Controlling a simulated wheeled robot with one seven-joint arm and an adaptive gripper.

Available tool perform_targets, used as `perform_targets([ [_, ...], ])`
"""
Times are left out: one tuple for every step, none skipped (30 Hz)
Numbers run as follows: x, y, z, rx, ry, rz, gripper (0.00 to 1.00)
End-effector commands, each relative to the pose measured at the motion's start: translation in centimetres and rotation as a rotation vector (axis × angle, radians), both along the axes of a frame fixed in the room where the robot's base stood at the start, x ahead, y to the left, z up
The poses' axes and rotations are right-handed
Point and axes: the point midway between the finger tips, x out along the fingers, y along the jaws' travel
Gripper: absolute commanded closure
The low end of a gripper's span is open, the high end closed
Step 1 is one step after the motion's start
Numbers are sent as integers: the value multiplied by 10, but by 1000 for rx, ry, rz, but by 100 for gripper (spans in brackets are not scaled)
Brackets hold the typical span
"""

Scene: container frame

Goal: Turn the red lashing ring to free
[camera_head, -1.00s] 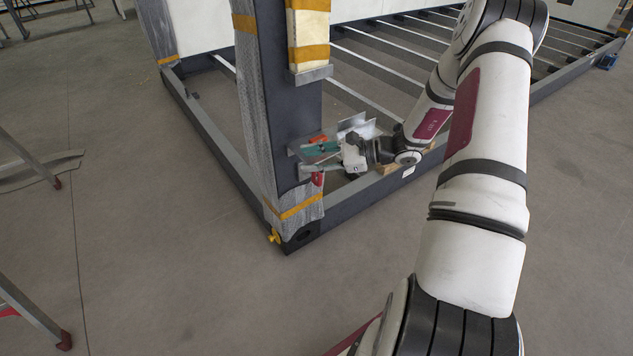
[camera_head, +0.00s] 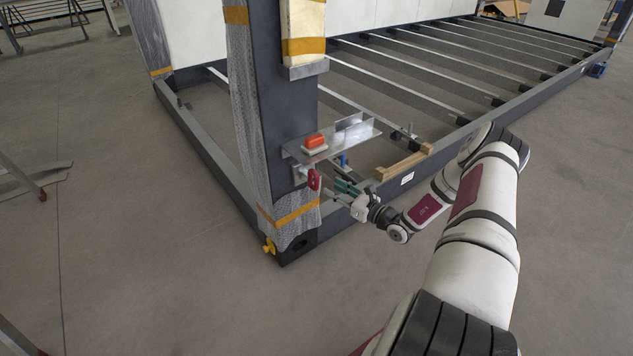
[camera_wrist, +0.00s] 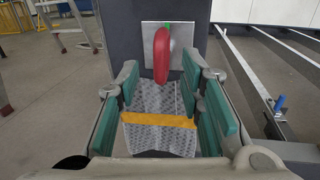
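The red lashing ring (camera_head: 314,180) is on the side of the dark corner post, just below a metal shelf. In the wrist view the ring (camera_wrist: 162,56) stands upright, seen nearly edge-on, in front of a light metal plate (camera_wrist: 178,36) with a small green mark at its top. My gripper (camera_head: 337,190) is to the right of the ring in the head view, apart from it. In the wrist view my gripper (camera_wrist: 165,95) is open with green finger pads, and the ring is beyond the fingertips, between them and slightly above.
A metal shelf (camera_head: 350,137) with an orange-topped block (camera_head: 314,142) juts out above the ring. A blue peg (camera_head: 343,160) and a wooden block (camera_head: 403,165) are to the right. The dark bottom rail (camera_head: 480,128) runs behind my wrist. The floor in front is clear.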

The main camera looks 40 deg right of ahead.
Motion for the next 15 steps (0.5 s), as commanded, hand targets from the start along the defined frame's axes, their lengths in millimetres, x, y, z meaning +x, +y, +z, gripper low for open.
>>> perform_targets([
  [11, 4, -1, 0, -2, 3, 66],
  [17, 5, -1, -2, -2, 3, 66],
  [24, 7, -2, -2, -1, 3, 66],
  [30, 8, -1, -2, -2, 3, 66],
  [36, 9, -1, -2, -2, 3, 66],
  [43, 11, -1, -1, -1, 4, 66],
  [48, 12, -1, -1, 0, 4, 66],
  [52, 13, -1, -1, 0, 3, 66],
  [58, 14, -1, -1, -1, 2, 66],
  [62, 15, -1, -1, -1, 2, 66],
  [65, 16, -1, -1, 0, 3, 66],
  [70, 17, -1, -1, 0, 3, 66],
  [73, 18, -1, -1, 0, 3, 66],
  [75, 18, -1, -1, 0, 2, 66],
  [77, 19, -1, -1, 0, 1, 66],
])
